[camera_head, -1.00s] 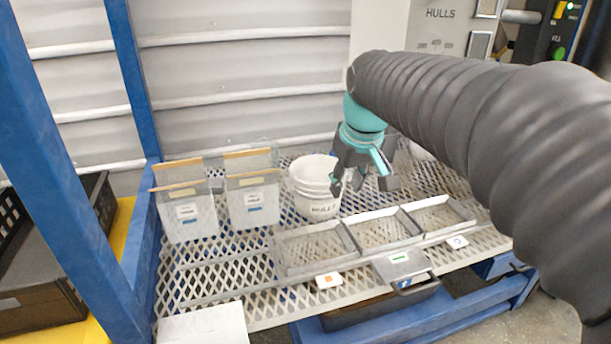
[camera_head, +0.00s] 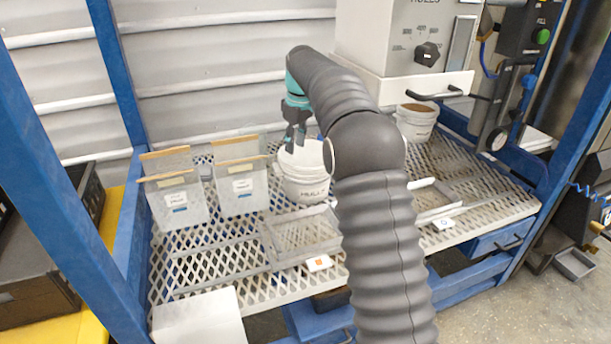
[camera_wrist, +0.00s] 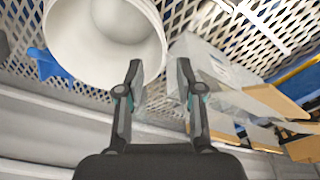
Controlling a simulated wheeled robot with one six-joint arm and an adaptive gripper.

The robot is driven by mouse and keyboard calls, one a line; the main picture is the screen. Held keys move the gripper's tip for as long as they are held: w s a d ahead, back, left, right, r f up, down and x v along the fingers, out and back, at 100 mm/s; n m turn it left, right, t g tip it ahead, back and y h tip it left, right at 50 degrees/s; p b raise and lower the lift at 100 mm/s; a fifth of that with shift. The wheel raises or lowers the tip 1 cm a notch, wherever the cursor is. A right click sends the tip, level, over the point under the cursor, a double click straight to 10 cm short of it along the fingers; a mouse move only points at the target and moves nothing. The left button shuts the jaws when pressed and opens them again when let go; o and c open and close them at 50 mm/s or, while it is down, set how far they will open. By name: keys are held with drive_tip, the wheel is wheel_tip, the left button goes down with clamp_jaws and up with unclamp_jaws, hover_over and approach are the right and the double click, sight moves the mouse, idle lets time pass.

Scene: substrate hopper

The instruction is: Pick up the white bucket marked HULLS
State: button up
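The white bucket marked HULLS (camera_head: 304,190) stands upright on the mesh shelf, right of two clear bins. In the wrist view the bucket (camera_wrist: 75,55) fills the upper left, its open mouth facing the camera. My gripper (camera_head: 293,145) is over the bucket's back left rim in the head view. In the wrist view my gripper (camera_wrist: 159,72) is open, its two fingers apart. The left finger overlaps the bucket's rim, and the rim's right edge shows between the fingers. I cannot tell whether they touch it.
Shallow trays (camera_head: 300,235) lie in front. Another white bucket (camera_head: 414,124) with brown contents stands under the grey machine (camera_head: 400,40). A blue post (camera_head: 118,75) rises at left.

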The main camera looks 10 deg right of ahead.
sight(291, 174)
drive_tip(key=f, duration=0.5)
drive_tip(key=w+a+f, duration=0.1)
drive_tip(key=f, duration=0.4)
drive_tip(key=w+f+b, duration=0.1)
drive_tip(key=f, duration=0.3)
drive_tip(key=shift+a+f, duration=0.2)
drive_tip(key=shift+f, duration=0.2)
clamp_jaws()
